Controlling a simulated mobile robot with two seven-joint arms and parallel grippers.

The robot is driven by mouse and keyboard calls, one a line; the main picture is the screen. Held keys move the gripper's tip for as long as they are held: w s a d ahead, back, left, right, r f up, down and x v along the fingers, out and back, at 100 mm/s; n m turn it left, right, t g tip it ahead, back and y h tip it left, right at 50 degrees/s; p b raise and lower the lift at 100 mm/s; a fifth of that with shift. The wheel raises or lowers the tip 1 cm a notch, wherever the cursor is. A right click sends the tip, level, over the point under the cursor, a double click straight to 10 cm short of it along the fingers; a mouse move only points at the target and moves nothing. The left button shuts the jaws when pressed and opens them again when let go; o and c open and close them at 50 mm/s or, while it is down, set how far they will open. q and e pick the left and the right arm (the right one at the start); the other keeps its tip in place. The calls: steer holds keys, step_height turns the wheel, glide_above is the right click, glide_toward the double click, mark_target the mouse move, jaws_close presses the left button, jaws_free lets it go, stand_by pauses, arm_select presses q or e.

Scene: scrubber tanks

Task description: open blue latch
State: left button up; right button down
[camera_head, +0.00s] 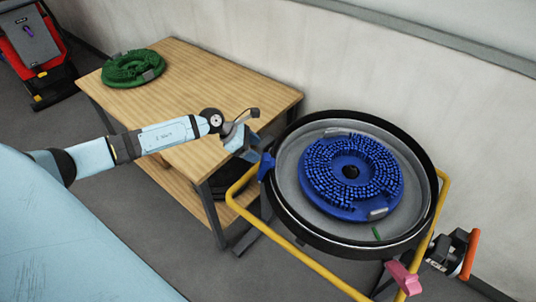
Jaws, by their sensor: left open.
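The blue latch (266,166) sits on the left side of the black rim of a round tank (283,205). My left gripper (251,136) is open and empty, just up and left of the latch. One of its fingers points up and right, and its lower part comes close to the latch. I cannot tell whether they touch. A pink latch (403,278) sits at the lower right of the tank rim. My right gripper does not show.
A blue round brush (330,190) lies in the tank. A yellow tube frame (310,265) runs around it. A wooden table (205,75) with a green brush (133,68) stands behind my left arm. A black-and-orange part (455,252) is at right, a red machine (30,45) far left.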

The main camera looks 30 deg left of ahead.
mark_target(266, 156)
arm_select(q)
steer(key=x, duration=0.6)
steer(key=shift+w+p, duration=0.1)
steer(key=shift+p, duration=0.25)
steer(key=shift+c, duration=0.5)
steer(key=shift+f, duration=0.1)
jaws_close()
